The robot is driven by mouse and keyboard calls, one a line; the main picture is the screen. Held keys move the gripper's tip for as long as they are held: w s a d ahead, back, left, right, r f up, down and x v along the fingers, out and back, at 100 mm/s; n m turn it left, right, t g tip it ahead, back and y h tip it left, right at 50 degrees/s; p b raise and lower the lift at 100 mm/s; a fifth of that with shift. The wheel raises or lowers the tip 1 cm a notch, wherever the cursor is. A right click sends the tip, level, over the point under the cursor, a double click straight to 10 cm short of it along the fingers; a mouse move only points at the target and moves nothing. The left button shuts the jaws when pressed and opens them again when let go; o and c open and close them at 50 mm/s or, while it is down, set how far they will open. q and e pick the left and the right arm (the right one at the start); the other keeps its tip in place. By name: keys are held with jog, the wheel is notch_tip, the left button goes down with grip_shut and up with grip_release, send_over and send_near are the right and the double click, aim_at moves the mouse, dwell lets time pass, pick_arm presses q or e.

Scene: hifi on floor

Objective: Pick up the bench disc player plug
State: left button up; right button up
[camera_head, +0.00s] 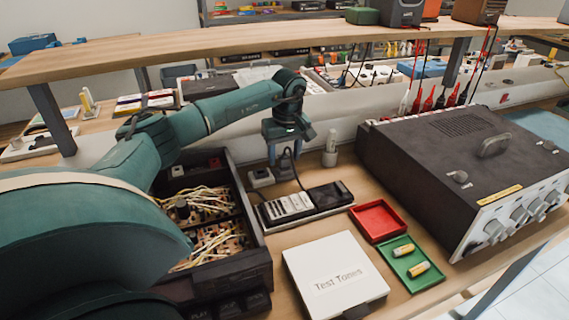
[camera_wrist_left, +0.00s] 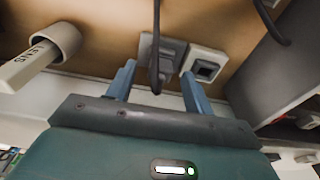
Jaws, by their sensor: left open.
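The plug itself is hard to make out there. My right gripper is not in view.
A second socket (camera_wrist_left: 203,66) is beside the plug. A grey-white cylinder (camera_head: 330,150) stands close by.

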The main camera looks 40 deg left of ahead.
pick_arm(q)
jog(key=shift+f, duration=0.1)
jog(key=c, duration=1)
